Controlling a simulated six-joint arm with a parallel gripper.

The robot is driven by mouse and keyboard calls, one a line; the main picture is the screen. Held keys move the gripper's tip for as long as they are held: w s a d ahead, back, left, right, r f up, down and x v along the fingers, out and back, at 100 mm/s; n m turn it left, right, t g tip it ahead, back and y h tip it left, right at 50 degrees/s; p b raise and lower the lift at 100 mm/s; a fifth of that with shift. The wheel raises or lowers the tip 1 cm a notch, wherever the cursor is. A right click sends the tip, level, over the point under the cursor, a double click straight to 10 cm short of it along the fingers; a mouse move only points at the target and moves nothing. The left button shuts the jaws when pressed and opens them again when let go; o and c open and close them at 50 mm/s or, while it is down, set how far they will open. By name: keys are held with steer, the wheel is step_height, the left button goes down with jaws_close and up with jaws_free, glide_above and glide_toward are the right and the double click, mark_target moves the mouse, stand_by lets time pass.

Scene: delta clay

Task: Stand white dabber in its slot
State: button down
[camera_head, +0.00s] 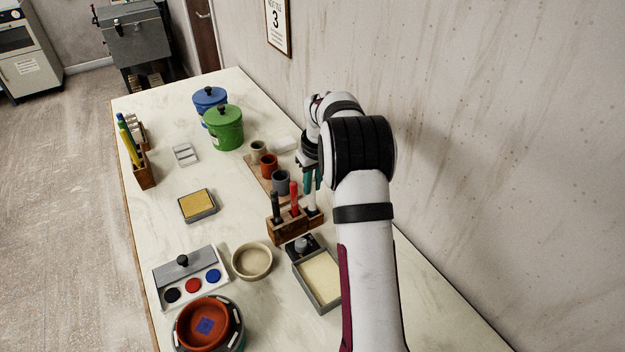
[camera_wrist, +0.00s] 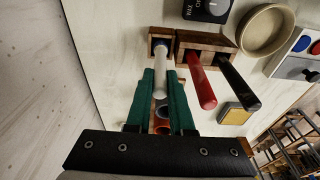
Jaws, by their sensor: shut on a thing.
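My gripper (camera_wrist: 163,98) has green fingers and is shut on the white dabber (camera_wrist: 161,78), at the right end of the wooden rack (camera_head: 289,231). In the head view the white dabber (camera_head: 312,204) looks upright below the fingers (camera_head: 312,180). In the wrist view its lower end meets the end slot of the rack (camera_wrist: 205,40), with a blue patch at the opening. How deep it sits is not clear. The red dabber (camera_head: 294,196) and black dabber (camera_head: 275,206) stand in the other slots of the rack.
Three small cups, including a grey one (camera_head: 281,182), stand on a board behind the rack. A sand-coloured tray (camera_head: 318,279) and a round bowl (camera_head: 252,262) lie in front. Green (camera_head: 224,128) and blue canisters stand at the back. The wall is close on the right.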

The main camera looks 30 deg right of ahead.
steer(key=shift+f, duration=1.45)
steer(key=shift+f, duration=0.1)
steer(key=c, duration=0.7)
jaws_free()
steer(key=shift+r, duration=3.55)
